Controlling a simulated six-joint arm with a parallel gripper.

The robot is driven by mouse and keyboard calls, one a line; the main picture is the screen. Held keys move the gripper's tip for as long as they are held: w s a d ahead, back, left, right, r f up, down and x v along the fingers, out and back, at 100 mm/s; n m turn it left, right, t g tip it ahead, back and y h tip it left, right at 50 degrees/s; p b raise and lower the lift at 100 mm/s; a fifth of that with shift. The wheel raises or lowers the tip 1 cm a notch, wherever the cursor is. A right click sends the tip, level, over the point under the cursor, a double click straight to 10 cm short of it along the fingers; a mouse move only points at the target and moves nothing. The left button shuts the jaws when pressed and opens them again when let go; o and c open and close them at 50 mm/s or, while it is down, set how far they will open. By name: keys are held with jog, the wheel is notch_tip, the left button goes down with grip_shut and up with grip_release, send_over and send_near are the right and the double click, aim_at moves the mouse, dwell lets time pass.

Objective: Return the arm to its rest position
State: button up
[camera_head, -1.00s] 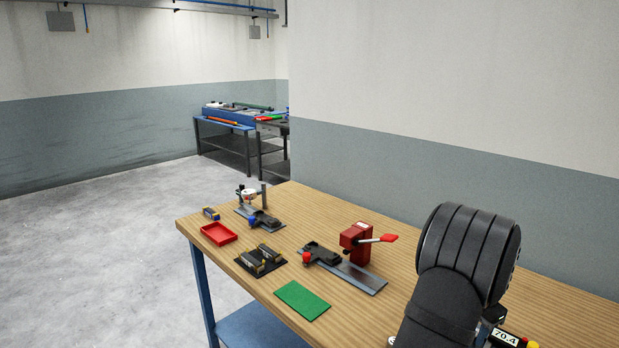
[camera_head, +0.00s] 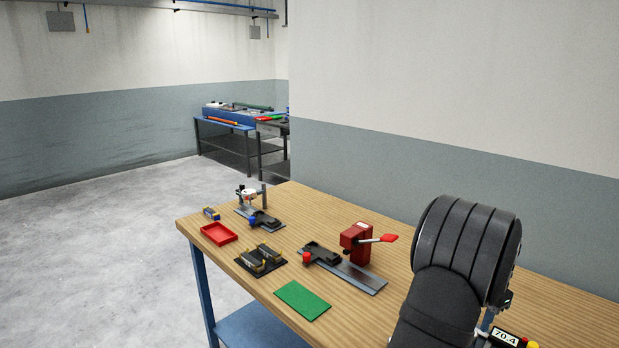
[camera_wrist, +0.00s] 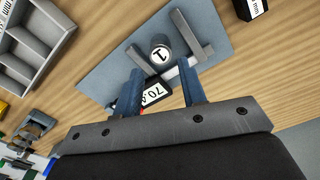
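My gripper (camera_wrist: 161,72) shows in the wrist view with its two blue fingers apart and nothing held between them. Beyond the fingertips are a grey cylinder marked 1 (camera_wrist: 160,54) and a grey plate (camera_wrist: 113,76) with upright grey bars. A black display reading 70.4 (camera_wrist: 154,94) shows between the fingers; a 70.4 display also shows in the head view (camera_head: 505,338). In the head view my black arm stands over the right part of the wooden bench (camera_head: 390,218), and my gripper is hidden there.
The bench's left part holds a red tray (camera_head: 219,233), a black block holder (camera_head: 260,259), a green mat (camera_head: 302,300) and a red lever press (camera_head: 357,242) by a rail fixture. In the wrist view, a grey compartment tray (camera_wrist: 38,45) lies at upper left.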

notch_tip(320, 180, down, 7)
jog(key=shift+f, duration=0.15)
notch_tip(320, 180, up, 5)
jog(key=shift+s+d+f, duration=0.1)
jog(key=shift+s, duration=0.05)
jog(key=s+d+r, duration=0.4)
jog(key=s+r, duration=0.3)
jog(key=s, duration=0.4)
jog(key=s+a+f, duration=0.1)
jog(key=s+a, duration=0.2)
jog(key=a, duration=0.4)
jog(key=s+a+f, duration=0.1)
jog(key=s+a, duration=0.1)
jog(key=a, duration=0.5)
jog(key=w+a+f, duration=0.1)
jog(key=w+f, duration=0.1)
jog(key=w, duration=0.1)
jog(key=w+a+f, duration=0.2)
jog(key=w, duration=0.2)
jog(key=w+a+f, duration=0.2)
jog(key=w, duration=0.1)
jog(key=shift+w+a+f, duration=0.15)
jog(key=shift+a+f, duration=0.05)
jog(key=shift+f, duration=0.2)
jog(key=shift+w+f, duration=0.1)
jog(key=shift+f, duration=0.6)
jog(key=shift+o, duration=0.2)
